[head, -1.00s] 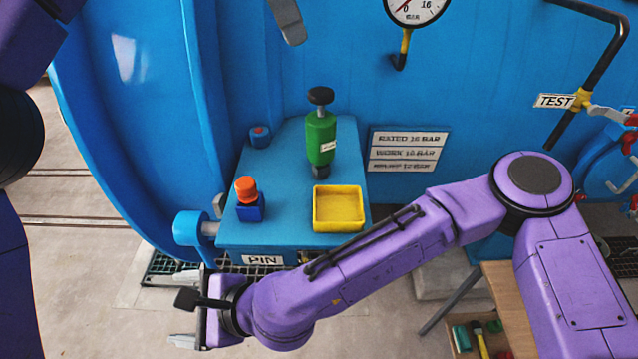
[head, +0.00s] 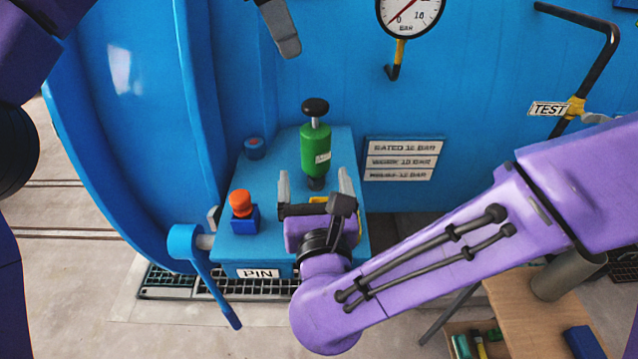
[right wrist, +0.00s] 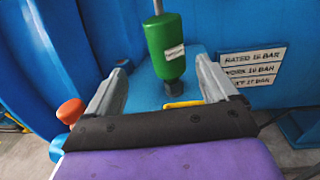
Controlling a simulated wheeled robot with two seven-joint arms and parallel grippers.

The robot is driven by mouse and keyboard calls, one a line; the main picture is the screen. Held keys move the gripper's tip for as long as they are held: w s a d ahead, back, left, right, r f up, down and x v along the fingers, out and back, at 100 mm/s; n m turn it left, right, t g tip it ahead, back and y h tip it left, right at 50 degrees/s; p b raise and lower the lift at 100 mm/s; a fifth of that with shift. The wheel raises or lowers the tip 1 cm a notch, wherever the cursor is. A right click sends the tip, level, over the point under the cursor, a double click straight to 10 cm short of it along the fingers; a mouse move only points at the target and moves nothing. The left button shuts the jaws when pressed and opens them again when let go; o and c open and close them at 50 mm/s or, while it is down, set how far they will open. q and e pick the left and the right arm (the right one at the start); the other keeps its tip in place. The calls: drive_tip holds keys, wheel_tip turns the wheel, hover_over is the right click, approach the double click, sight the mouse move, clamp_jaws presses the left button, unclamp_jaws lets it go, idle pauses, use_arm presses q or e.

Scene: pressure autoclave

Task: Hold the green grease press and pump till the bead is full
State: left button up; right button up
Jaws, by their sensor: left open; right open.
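The green grease press (head: 315,150) stands upright on the blue bench (head: 340,140), with a black knob (head: 315,107) on a thin rod at its top. It also shows in the right wrist view (right wrist: 165,48), where the knob is out of frame. My right gripper (head: 314,173) is open and empty. Its fingers point at the press from the near side, one on either side of its line, and do not visibly touch it. My left gripper (head: 280,28) is high above the bench, left of the press, only partly in frame. I cannot make out a bead.
A yellow tray (right wrist: 183,104) lies in front of the press, mostly hidden by my right gripper. An orange-capped blue block (head: 243,212) stands at the bench's left, with a small blue knob (head: 255,148) behind. A blue lever (head: 205,265) hangs at the front left. The vessel wall rises behind.

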sight(315, 146)
drive_tip(key=shift+w+d+f+h, duration=0.3)
drive_tip(key=shift+w+f, duration=0.05)
drive_tip(key=shift+w, duration=0.35)
drive_tip(key=w, duration=0.9)
drive_tip(key=shift+a, duration=0.25)
drive_tip(key=shift+w, duration=0.25)
drive_tip(key=shift+s, duration=0.1)
drive_tip(key=shift+c, duration=0.3)
